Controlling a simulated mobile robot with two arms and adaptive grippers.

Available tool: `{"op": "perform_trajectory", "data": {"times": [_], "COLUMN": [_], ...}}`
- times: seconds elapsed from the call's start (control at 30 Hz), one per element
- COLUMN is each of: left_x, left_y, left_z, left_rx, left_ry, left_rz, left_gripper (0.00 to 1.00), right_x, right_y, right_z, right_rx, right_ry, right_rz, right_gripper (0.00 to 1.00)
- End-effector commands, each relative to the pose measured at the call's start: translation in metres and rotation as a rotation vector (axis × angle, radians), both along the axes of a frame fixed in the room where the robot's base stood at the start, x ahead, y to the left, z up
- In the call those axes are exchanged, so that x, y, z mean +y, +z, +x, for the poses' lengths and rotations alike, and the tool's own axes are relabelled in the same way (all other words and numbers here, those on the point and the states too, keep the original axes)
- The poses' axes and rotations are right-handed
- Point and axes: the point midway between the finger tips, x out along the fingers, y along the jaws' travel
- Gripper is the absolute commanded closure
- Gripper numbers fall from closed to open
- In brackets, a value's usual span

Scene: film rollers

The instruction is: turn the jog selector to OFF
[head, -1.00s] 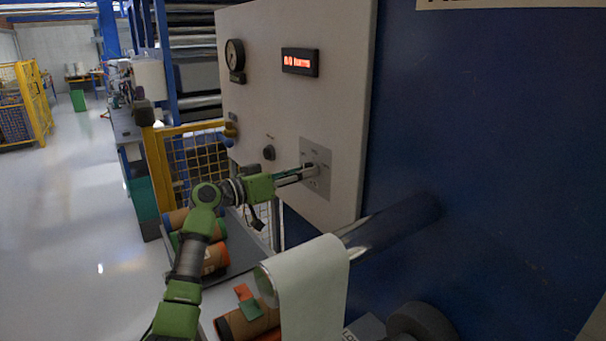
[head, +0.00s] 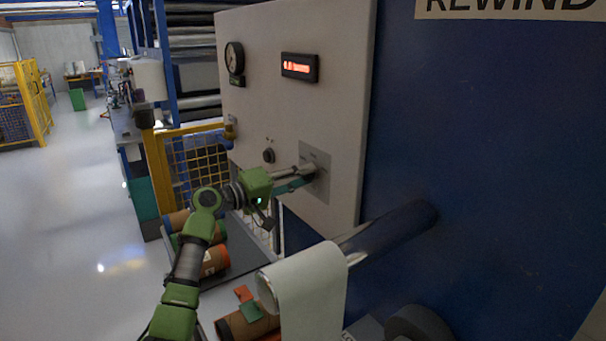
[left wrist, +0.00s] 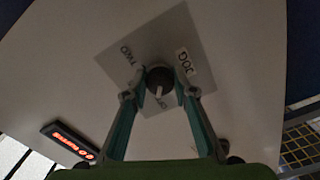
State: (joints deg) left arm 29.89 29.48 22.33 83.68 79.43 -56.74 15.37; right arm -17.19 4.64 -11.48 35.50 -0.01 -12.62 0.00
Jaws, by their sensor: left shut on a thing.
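The jog selector is a small dark round knob (left wrist: 160,77) on a grey square plate (head: 320,190) low on the pale control panel. My left gripper (head: 312,170) reaches it from the left. In the left wrist view, its two fingertips (left wrist: 159,84) close on opposite sides of the knob. A white pointer mark on the knob points down in that view, between the fingers. A JOG label (left wrist: 186,66) is right of the knob, and another label is at upper left. A label below the knob is too small to read surely. My right gripper is not in view.
The panel (head: 285,120) also carries a gauge (head: 234,57), a red-lit display (head: 299,67) and a small dark knob (head: 268,156). Below is a roller with a white web (head: 312,290). Wrapped rolls (head: 212,262) lie on a shelf at lower left.

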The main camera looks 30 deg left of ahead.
Motion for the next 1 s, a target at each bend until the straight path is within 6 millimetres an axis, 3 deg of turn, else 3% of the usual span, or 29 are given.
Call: {"op": "perform_trajectory", "data": {"times": [0.33, 0.83, 0.87, 0.9, 1.0], "left_x": [0.0006, 0.0005, 0.0005, 0.0004, 0.0003], "left_y": [0.0009, 0.0003, 0.0003, 0.0003, 0.0002], "left_z": [-0.0001, 0.0000, 0.0000, -0.0001, -0.0001], "left_rx": [0.048, 0.056, 0.056, 0.056, 0.055], "left_ry": [0.001, 0.001, 0.001, 0.001, 0.001], "left_rz": [-0.118, -0.136, -0.136, -0.136, -0.135], "left_gripper": [0.96, 0.96, 0.72, 0.62, 0.58], "right_x": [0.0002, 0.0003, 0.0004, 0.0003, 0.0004], "right_y": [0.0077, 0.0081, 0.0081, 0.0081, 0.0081], "right_z": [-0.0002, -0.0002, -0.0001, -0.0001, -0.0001], "right_rx": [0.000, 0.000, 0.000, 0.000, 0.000], "right_ry": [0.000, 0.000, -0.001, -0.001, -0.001], "right_rz": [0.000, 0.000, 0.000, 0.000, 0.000], "right_gripper": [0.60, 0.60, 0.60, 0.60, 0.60]}}
